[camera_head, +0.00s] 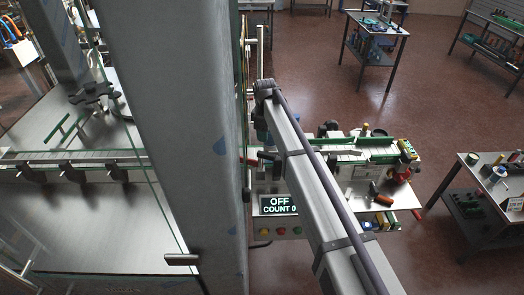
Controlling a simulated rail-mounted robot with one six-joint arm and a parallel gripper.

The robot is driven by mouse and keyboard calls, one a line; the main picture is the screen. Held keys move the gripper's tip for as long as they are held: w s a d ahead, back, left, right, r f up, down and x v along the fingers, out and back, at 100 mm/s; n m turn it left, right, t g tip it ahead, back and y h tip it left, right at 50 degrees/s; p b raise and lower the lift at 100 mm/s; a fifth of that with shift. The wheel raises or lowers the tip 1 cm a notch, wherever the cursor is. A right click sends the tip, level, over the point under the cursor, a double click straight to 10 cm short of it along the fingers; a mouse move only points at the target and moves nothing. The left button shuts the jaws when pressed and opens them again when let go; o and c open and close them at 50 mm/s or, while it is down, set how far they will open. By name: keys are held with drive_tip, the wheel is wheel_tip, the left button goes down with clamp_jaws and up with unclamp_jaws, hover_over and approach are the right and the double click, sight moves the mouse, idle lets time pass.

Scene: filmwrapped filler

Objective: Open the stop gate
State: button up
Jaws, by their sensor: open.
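The stop gate cannot be picked out for certain at this size. A conveyor with green side rails (375,158) runs across the bench at right of centre, partly behind my arm. My gripper (268,157) is a small dark shape at the conveyor's left end, beside the grey machine column, with my arm link partly in front of it. It is open, and I see nothing held in it. A small red part (253,162) shows just left of it; whether they touch cannot be told.
A panel display (280,204) reads "OFF COUNT 0" above several coloured buttons (280,231). The tall grey column (175,120) blocks much of the left. A side bench (490,165) stands at right; reddish floor between is clear.

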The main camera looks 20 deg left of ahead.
sight(266, 153)
drive_tip(key=shift+w+d+f+b, duration=0.2)
drive_tip(key=shift+d+f+b, duration=0.4)
drive_tip(key=shift+f+b, duration=0.2)
drive_tip(key=f+b, duration=0.9)
drive_tip(key=shift+s+a+f, duration=0.1)
drive_tip(key=shift+a+f, duration=0.15)
drive_tip(key=shift+a, duration=0.05)
drive_tip(key=shift+r, duration=0.15)
clamp_jaws()
